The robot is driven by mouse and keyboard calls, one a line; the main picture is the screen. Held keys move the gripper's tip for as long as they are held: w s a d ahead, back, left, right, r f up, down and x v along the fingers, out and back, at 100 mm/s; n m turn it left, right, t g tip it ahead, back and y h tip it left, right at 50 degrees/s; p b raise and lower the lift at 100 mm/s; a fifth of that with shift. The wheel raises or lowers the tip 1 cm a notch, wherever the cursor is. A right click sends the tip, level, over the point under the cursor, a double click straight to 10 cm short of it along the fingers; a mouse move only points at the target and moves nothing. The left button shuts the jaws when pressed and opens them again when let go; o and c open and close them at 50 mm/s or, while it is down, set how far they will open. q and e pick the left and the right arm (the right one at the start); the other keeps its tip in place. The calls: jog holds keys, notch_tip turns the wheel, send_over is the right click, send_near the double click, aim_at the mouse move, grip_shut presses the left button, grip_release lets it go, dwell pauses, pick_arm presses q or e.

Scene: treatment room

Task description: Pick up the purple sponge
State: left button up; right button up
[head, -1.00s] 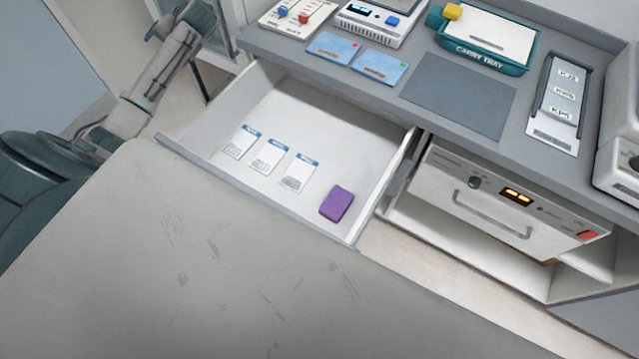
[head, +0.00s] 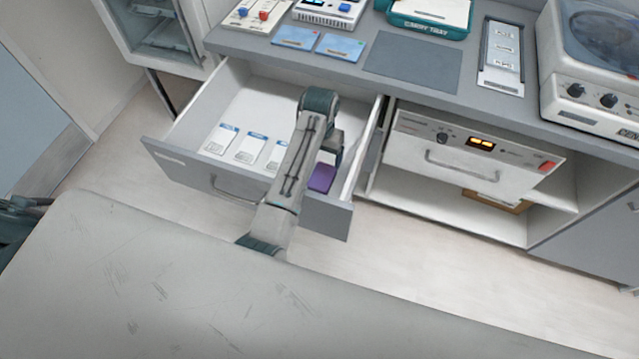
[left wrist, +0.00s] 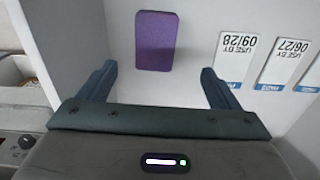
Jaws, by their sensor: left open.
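The purple sponge (head: 321,178) lies flat in the front right corner of the open white drawer (head: 262,98). My left arm reaches over the drawer in the head view and hides part of the sponge's left side. The left gripper (head: 334,150) is over the drawer beside the sponge, its fingers mostly hidden there. In the left wrist view the sponge (left wrist: 155,40) shows whole, beyond and between the two spread fingers of the left gripper (left wrist: 160,82). The gripper is open and empty, not touching the sponge. The right gripper is not in view.
Several white cards (head: 250,144) with blue edges lie in the drawer left of the sponge. The drawer's right wall (head: 362,150) is close to the sponge. The grey counter (head: 340,60) above holds blue cards, a carry tray (head: 430,18) and devices. A padded surface (head: 150,285) fills the foreground.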

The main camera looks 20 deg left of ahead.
pick_arm(q)
send_over(322, 176)
jog(key=f, duration=0.5)
jog(key=shift+a, duration=0.2)
jog(key=f, duration=0.1)
jog(key=f+p, duration=0.1)
jog(key=f, duration=0.2)
jog(key=shift+d+f, duration=0.25)
jog(key=shift+f, duration=0.05)
jog(key=shift+f+p, duration=0.3)
jog(key=shift+f, duration=0.2)
jog(key=c, duration=1.1)
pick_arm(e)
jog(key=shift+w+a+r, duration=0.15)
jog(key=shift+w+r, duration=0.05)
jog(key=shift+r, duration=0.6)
pick_arm(q)
jog(key=shift+o, duration=0.2)
notch_tip(322, 176, up, 10)
jog(key=b, duration=0.1)
jog(key=o, duration=0.4)
jog(key=c, duration=0.3)
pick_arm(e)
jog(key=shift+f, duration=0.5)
pick_arm(q)
jog(key=shift+r, duration=0.2)
jog(key=shift+c, duration=0.2)
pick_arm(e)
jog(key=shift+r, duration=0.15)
